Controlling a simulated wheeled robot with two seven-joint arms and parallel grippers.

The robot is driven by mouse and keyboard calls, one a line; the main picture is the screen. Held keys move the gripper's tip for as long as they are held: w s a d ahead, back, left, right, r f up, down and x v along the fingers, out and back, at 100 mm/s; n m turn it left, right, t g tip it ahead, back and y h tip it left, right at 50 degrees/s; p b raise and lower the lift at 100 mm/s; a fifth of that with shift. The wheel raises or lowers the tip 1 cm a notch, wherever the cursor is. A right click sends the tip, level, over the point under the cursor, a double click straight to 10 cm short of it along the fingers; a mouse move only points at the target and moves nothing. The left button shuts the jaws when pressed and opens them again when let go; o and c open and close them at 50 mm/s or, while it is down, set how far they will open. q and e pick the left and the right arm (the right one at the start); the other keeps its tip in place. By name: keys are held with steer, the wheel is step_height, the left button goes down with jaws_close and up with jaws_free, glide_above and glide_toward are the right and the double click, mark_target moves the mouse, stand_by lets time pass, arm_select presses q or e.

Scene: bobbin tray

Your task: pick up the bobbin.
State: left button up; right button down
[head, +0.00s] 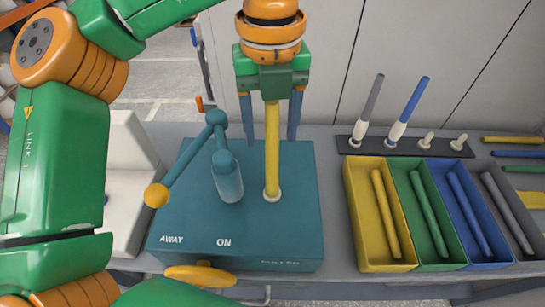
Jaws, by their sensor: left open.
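A yellow bobbin (272,165) stands upright on a white foot on top of the teal machine (300,215). My left gripper (270,135) comes down from above with its two blue-grey fingers open, one on each side of the bobbin's upper part. A gap shows between each finger and the bobbin, so it does not look gripped. The bobbin's top end reaches up to the gripper's palm; whether they touch I cannot tell. My right gripper is not in view.
At right are a yellow bin (383,266), green, blue and grey bins, each holding a rod, and a dark peg strip (384,145) with grey and blue bobbins.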

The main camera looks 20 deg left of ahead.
arm_select(q)
steer(key=shift+w+f, duration=0.3)
steer(key=shift+f, duration=0.4)
steer(key=shift+s+r, duration=0.1)
jaws_close()
stand_by(0.7)
